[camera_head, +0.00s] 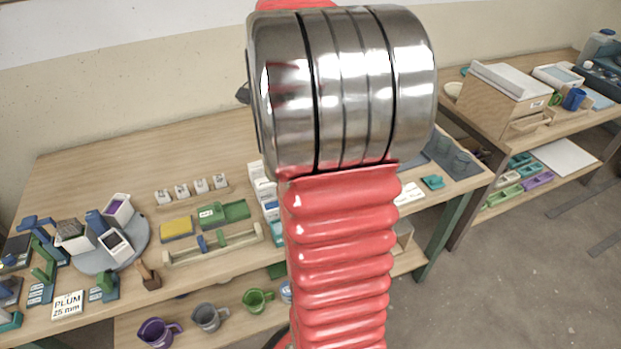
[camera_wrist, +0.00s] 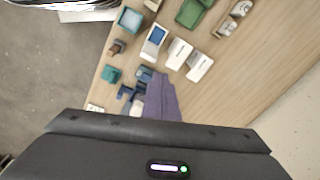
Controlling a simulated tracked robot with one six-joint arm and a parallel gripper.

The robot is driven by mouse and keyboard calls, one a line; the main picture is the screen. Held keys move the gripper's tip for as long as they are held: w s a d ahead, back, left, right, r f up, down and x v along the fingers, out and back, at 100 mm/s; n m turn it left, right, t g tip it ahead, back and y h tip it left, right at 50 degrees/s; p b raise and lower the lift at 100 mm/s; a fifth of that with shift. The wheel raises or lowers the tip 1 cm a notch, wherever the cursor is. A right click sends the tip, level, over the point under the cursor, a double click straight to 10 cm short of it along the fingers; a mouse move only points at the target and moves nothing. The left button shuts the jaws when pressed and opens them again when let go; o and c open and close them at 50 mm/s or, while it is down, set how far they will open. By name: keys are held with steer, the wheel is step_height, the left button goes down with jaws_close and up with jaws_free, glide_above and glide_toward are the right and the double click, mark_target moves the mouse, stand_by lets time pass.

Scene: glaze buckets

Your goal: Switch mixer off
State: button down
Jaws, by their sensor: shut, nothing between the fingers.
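I cannot single out the mixer or its switch in either view; my red and metal arm hides the middle of the bench (camera_head: 110,170) in the head view. My gripper (camera_wrist: 158,80) shows in the wrist view as a purple-grey wedge above its dark housing. It is shut and empty, over small items near the bench edge. Beyond it are a white and blue device (camera_wrist: 154,42) and two white boxes (camera_wrist: 180,53). I cannot tell whether the gripper touches anything. In the head view the gripper is hidden.
A grey round stand (camera_head: 137,240) holds several containers at the left, behind a PLUM card (camera_head: 68,304). Mugs (camera_head: 210,317) stand on the lower shelf. Another bench with a wooden cabinet (camera_head: 500,100) is at right.

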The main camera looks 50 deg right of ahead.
steer(key=s+a+n+t, duration=0.1)
steer(key=s+a+n, duration=0.2)
steer(key=a+n, duration=0.3)
steer(key=s+a+r+n+t, duration=0.1)
steer(key=s+a+n, duration=0.3)
steer(key=a, duration=1.1)
steer(key=s+a+r+n+t, duration=0.1)
steer(key=s+a+n, duration=0.3)
steer(key=a+n, duration=0.5)
steer(key=shift+a+r+n+t+y, duration=0.3)
steer(key=shift+a+t, duration=0.6)
steer(key=shift+a, duration=0.4)
steer(key=shift+s, duration=0.1)
